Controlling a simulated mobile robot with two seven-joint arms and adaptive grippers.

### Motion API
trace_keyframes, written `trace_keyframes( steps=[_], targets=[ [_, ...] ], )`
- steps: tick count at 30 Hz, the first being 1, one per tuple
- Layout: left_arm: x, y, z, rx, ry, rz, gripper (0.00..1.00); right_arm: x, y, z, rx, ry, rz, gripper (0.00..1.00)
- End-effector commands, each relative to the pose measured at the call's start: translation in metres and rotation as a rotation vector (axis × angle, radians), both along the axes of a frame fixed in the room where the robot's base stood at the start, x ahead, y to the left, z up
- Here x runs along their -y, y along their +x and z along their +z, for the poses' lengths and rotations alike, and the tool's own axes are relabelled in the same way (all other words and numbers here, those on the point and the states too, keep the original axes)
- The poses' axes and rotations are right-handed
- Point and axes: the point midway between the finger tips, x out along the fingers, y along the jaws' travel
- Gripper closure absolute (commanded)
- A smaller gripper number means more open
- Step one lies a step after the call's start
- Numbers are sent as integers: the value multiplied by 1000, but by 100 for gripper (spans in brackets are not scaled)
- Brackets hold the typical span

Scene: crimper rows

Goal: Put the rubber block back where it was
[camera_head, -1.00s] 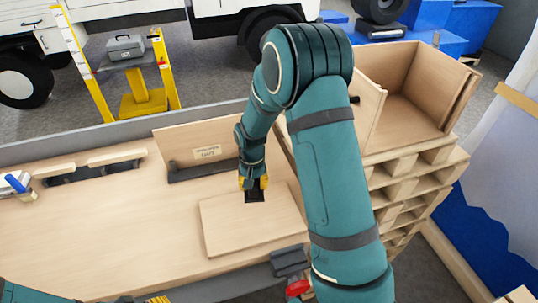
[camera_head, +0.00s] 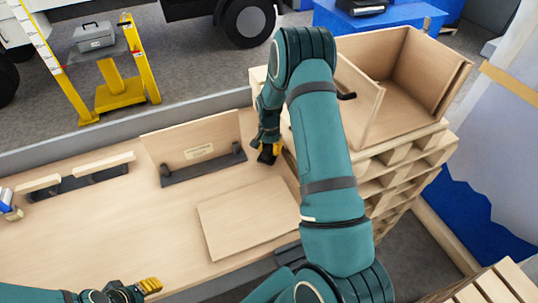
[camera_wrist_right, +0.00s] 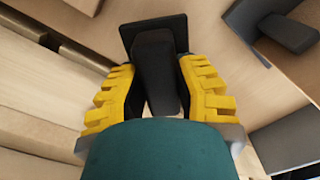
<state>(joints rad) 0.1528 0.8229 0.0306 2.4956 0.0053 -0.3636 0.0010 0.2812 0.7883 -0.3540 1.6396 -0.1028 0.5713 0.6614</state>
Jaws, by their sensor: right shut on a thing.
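My right gripper (camera_head: 268,152) is shut on a black rubber block (camera_wrist_right: 156,62). In the right wrist view the block sits between the yellow fingers (camera_wrist_right: 157,95), with a wider flat plate at its far end. In the head view the block is small and mostly hidden by the fingers.
A black rail (camera_head: 204,168) runs along the foot of the labelled board. Another rack (camera_head: 80,178) with wooden strips lies at left, and a blue and white item (camera_head: 8,205) at the edge. An open wooden crate (camera_head: 405,100) on pallets stands right. The table's middle is clear.

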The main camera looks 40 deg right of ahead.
Motion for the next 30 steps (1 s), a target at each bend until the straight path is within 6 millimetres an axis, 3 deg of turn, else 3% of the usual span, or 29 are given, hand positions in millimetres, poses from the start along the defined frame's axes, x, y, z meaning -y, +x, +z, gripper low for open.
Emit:
trace_keyframes(
  steps=[8, 20, 21, 22, 23, 30],
  targets=[
    [0, 0, 1, 1, 0, 0, 53, 0, -1, -33, -1, 0, 0, 100],
    [0, 0, -4, 1, 1, 0, 53, 0, 0, -39, 0, -1, 1, 100],
    [0, 0, -4, 0, 1, 0, 53, 0, 0, -39, 0, 0, 1, 60],
    [0, 0, -3, 1, 1, 0, 53, 0, 0, -38, 0, 0, 1, 49],
    [0, 0, -3, 1, 1, 0, 53, 0, 0, -38, 0, 0, 1, 45],
    [0, 0, -3, 1, 1, 0, 53, 0, 0, -38, 0, 0, 1, 45]
  ],
)
